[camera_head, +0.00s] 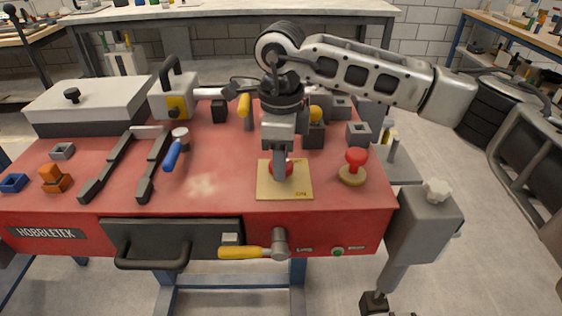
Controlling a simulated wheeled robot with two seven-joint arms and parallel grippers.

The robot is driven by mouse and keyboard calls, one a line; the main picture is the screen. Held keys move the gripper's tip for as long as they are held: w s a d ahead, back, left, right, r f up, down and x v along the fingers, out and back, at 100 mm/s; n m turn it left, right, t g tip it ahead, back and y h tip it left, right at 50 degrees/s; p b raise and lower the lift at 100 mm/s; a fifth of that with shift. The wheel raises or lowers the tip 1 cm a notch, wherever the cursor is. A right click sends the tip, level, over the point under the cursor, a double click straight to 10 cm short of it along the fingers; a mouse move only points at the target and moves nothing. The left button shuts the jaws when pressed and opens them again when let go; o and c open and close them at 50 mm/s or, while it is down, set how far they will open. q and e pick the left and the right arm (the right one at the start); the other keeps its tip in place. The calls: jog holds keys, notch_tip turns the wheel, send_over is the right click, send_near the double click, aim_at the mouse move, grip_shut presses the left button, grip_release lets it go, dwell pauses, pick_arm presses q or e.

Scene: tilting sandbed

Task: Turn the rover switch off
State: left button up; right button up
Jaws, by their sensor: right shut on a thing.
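A square tan plate (262,189) lies flat on the red table top near its front edge, with small unreadable lettering at its lower right corner. A red switch knob (289,166) rises from the middle of the plate. My right gripper (280,176) points straight down over the plate and is shut on the red knob, hiding much of it. I cannot tell which way the switch is set. My left gripper is not in view.
A red ball knob on a round base (355,166) stands close right of the plate. Grey blocks (358,133) and a yellow-handled tool (244,108) stand behind. A yellow lever (240,253) and a drawer (185,238) are on the front.

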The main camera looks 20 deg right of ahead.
jog(key=shift+n, duration=0.6)
jog(key=shift+b, duration=0.3)
jog(key=o, duration=1)
jog(key=shift+c, duration=0.2)
jog(key=shift+r, duration=0.1)
notch_tip(320, 180, up, 16)
jog(key=shift+p, duration=0.35)
